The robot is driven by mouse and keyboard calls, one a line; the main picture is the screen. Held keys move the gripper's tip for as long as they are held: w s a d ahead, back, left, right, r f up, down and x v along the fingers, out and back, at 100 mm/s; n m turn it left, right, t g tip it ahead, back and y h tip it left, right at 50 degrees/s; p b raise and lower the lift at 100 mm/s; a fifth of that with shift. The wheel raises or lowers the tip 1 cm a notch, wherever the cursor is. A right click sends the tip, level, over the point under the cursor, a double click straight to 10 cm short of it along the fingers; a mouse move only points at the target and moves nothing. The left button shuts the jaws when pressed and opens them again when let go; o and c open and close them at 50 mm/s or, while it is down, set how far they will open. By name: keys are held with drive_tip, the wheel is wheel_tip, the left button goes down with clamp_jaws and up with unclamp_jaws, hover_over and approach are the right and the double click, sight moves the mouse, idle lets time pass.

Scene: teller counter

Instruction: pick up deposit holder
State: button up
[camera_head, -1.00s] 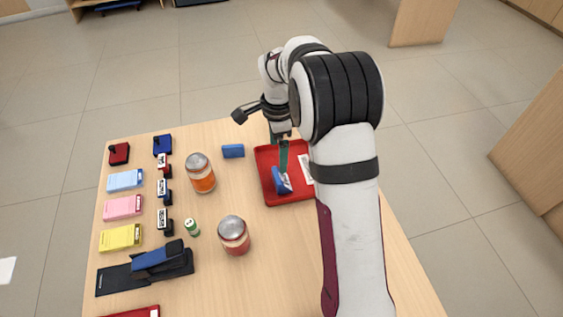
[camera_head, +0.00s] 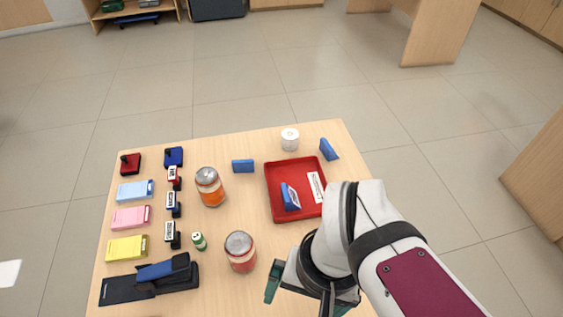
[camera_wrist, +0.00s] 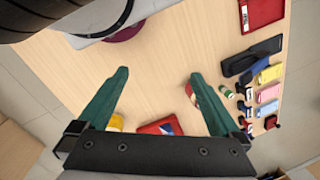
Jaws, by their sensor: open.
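Several small blue holders are in the head view, and I cannot tell by label which is the deposit holder. One blue holder with a white face (camera_head: 290,197) stands in the red tray (camera_head: 268,198), beside a white labelled strip (camera_head: 316,187). Another blue holder (camera_head: 329,149) stands tilted behind the tray's right corner. A third blue block (camera_head: 243,166) lies left of the tray. My gripper (camera_head: 308,292) is open and empty, over the table's front right part, nearer than the tray. In the wrist view my open gripper (camera_wrist: 158,76) has bare table between its fingers.
A white roll (camera_head: 290,139) stands behind the tray.

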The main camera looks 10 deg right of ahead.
drive_tip(key=n+t+h, duration=0.2)
drive_tip(key=n+t, duration=0.2)
drive_tip(key=t, duration=0.1)
hover_over(243, 163)
drive_tip(key=s, duration=0.6)
wheel_tip(243, 163, down, 8)
drive_tip(key=x, duration=1.5)
drive_tip(key=shift+w+a+r, duration=0.15)
drive_tip(key=shift+w, duration=0.05)
drive_tip(key=c, duration=1.2)
drive_tip(key=shift+c, duration=0.2)
drive_tip(key=shift+r, duration=0.15)
